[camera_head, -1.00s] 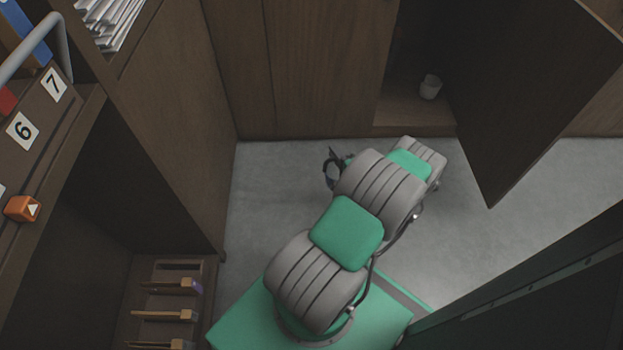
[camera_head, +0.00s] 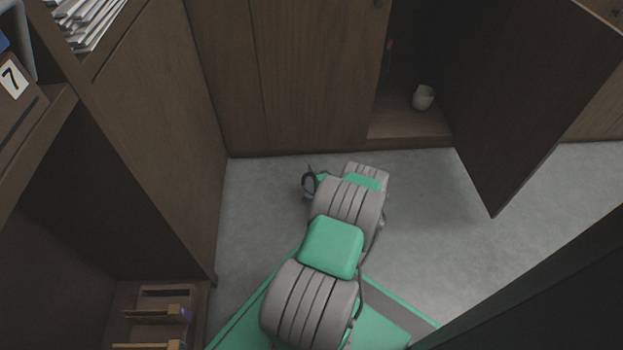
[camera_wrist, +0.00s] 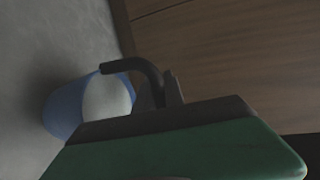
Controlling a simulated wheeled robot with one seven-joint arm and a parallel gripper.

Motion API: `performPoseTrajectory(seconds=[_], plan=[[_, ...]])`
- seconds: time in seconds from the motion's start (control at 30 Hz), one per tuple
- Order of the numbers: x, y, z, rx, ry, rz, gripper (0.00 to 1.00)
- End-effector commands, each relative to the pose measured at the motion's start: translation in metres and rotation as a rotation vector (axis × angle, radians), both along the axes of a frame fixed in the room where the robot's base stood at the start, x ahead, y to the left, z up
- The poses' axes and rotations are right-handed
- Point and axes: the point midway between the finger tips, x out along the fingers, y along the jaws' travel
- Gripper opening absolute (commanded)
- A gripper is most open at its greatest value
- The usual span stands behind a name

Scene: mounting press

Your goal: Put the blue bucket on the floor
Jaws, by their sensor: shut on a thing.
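The blue bucket (camera_wrist: 62,112) shows at the left of the wrist view, with a pale area at its opening. A dark bent handle (camera_wrist: 130,66) runs from the bucket to the fingers of my gripper (camera_wrist: 162,90). My gripper is shut on this handle. Grey floor shows around the bucket, with a dark shadow beside it; I cannot tell whether the bucket touches the floor. In the head view my arm hides most of the gripper and the bucket.
A wooden shelf unit (camera_head: 150,130) stands on the left. Grey floor (camera_head: 430,215) is clear right of my arm.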

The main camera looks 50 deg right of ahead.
Motion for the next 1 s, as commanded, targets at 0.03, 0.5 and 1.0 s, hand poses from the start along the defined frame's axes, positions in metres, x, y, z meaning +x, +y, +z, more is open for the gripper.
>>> performPoseTrajectory(seconds=[0.03,0.5,1.0], plan=[[0.005,0.0,-0.007,-0.002,-0.002,0.003,0.0],[0.006,-0.001,-0.036,-0.001,-0.002,0.001,0.0],[0.005,0.0,-0.039,0.001,0.001,0.001,0.35]])
